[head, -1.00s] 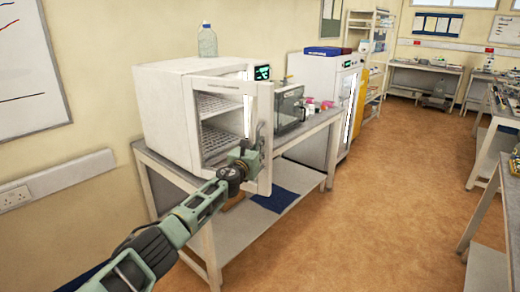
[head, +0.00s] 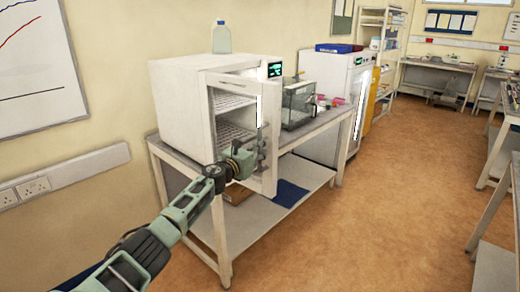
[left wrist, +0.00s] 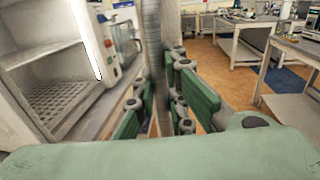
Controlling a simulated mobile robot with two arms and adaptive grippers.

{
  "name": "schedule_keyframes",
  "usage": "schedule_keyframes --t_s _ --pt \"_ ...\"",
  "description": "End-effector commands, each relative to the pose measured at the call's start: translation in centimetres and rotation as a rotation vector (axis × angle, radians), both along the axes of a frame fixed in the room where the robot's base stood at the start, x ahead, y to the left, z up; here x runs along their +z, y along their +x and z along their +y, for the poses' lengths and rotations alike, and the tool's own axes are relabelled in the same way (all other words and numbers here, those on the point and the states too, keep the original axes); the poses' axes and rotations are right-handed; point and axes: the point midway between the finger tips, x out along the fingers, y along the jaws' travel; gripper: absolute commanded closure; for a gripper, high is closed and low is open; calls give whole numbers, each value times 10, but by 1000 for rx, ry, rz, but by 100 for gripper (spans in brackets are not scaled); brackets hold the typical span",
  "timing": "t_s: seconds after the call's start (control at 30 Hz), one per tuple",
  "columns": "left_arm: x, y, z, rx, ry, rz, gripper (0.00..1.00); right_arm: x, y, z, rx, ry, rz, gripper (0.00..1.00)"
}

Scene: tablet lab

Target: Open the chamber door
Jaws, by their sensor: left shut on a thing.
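The white chamber (head: 180,110) stands on a grey-topped bench, with wire shelves inside. My left gripper (head: 261,157) is shut on the door's free side, low on the frame. In the left wrist view the door (left wrist: 153,35) is a narrow upright strip between the green fingers (left wrist: 158,98). The chamber's shelves (left wrist: 65,100) show to the left there. Whether the fingers hold a handle or the door's edge is hard to tell. My right gripper is out of view.
A bottle (head: 221,38) stands on top of the chamber. A glass-sided box (head: 300,103) sits beside it on the bench (head: 318,130). A white cabinet (head: 335,80) stands beyond. The brown floor (head: 400,200) to the right is clear.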

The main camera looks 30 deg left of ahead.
Motion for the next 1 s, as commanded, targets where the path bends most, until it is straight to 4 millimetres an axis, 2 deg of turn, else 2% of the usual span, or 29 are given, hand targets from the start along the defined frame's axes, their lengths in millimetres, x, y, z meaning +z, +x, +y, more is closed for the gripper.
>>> schedule_keyframes --t_s 0.03,0.07,0.27,0.67,0.87,1.0 --pt "1 0 1 2 2 -1 100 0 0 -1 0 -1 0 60" --pt "1 0 1 2 2 -1 87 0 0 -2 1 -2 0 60" --pt "0 0 1 2 1 0 70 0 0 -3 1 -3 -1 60" --pt "0 -3 1 2 3 0 70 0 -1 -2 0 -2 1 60" --pt "0 -20 4 4 7 1 70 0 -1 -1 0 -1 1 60" --pt "-1 -39 3 1 7 3 70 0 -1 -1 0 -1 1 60"
